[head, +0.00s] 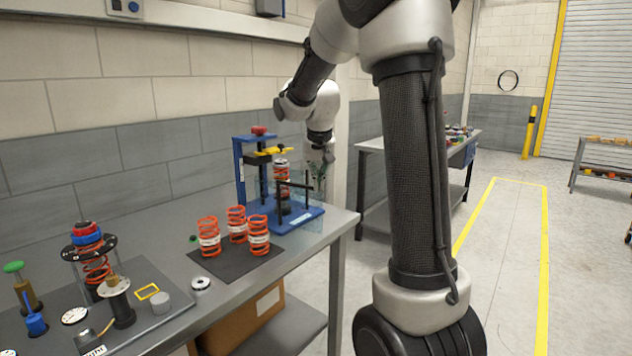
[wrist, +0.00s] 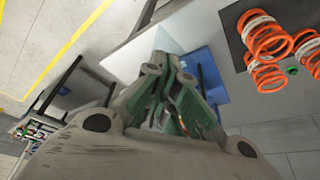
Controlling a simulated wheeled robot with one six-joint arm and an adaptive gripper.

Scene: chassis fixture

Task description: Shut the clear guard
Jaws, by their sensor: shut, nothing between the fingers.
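The blue press fixture (head: 238,165) stands at the far end of the near bench, with an orange spring (head: 281,188) upright inside it. The clear guard (head: 316,218) is a faint see-through panel at the fixture's right front, with a dark bar handle (head: 295,184) beside it. Its exact angle is hard to tell. My gripper (head: 322,172) points down at the fixture's right side, close to the guard; contact cannot be made out. In the wrist view, my gripper (wrist: 168,66) has its fingers together and empty, before a pale panel and the blue base (wrist: 207,62).
Several orange springs (head: 237,224) stand on a dark mat (head: 222,268) in front of the fixture. A spring assembly (head: 95,262) and small parts stand at the bench's near left. A second bench (head: 370,146) is behind to the right. The floor at right is open.

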